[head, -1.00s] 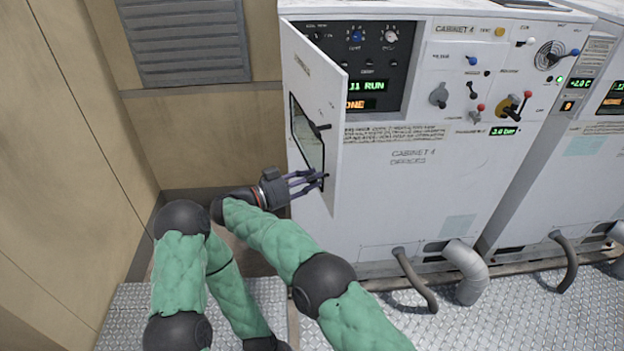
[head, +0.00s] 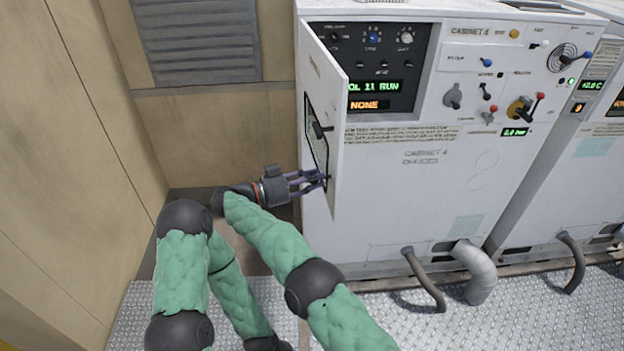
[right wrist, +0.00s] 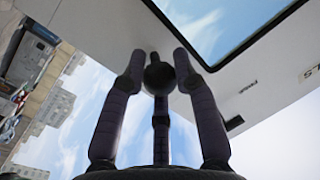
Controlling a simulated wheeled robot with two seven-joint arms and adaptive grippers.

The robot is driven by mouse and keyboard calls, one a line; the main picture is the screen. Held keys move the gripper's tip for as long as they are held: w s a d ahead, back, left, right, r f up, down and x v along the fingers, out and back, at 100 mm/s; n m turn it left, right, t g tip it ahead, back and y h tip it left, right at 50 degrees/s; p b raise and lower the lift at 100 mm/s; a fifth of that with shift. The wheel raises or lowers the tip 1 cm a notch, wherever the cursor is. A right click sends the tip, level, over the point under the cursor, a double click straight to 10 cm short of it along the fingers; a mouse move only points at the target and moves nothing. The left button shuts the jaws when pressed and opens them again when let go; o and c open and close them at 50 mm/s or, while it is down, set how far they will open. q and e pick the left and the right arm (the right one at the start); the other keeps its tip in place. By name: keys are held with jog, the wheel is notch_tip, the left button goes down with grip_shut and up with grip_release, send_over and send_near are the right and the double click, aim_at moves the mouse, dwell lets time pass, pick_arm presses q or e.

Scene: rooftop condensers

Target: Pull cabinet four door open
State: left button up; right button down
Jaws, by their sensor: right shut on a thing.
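The cabinet four door (head: 322,75) is a white panel with a dark-framed window (head: 316,145). It stands partly open, swung out from the left side of cabinet 4 (head: 420,205). My right gripper (head: 325,180) is at the lower part of the door's free edge. In the right wrist view its fingers (right wrist: 158,62) close around a dark round knob (right wrist: 159,76) on the door. A dark fitting (head: 321,131) sits higher on the door near the window. My left arm shows at the lower left, but its gripper is out of view.
Behind the door a black control panel (head: 385,62) shows lit green and orange text. Levers and knobs cover the cabinet's upper right. A louvred vent (head: 195,40) is on the beige wall at left. Grey pipes (head: 478,272) and a hose (head: 425,280) run down to the metal floor.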

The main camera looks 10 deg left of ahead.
aim_at(331, 151)
jog(key=c, duration=1.1)
grip_release()
jog(key=shift+r, duration=0.1)
jog(key=shift+o, duration=0.8)
jog(key=shift+w, duration=0.1)
jog(key=o, duration=0.4)
notch_tip(331, 151, up, 7)
jog(key=shift+w+r, duration=0.1)
jog(key=shift+w, duration=0.05)
jog(key=shift+c, duration=0.2)
jog(key=shift+s+r, duration=0.2)
jog(key=shift+r, duration=0.4)
jog(key=shift+s+r, duration=0.2)
jog(key=shift+r, duration=0.35)
jog(key=c, duration=0.4)
jog(key=shift+o, duration=0.2)
jog(key=shift+d+r, duration=0.1)
jog(key=shift+r, duration=0.1)
jog(key=shift+w, duration=0.4)
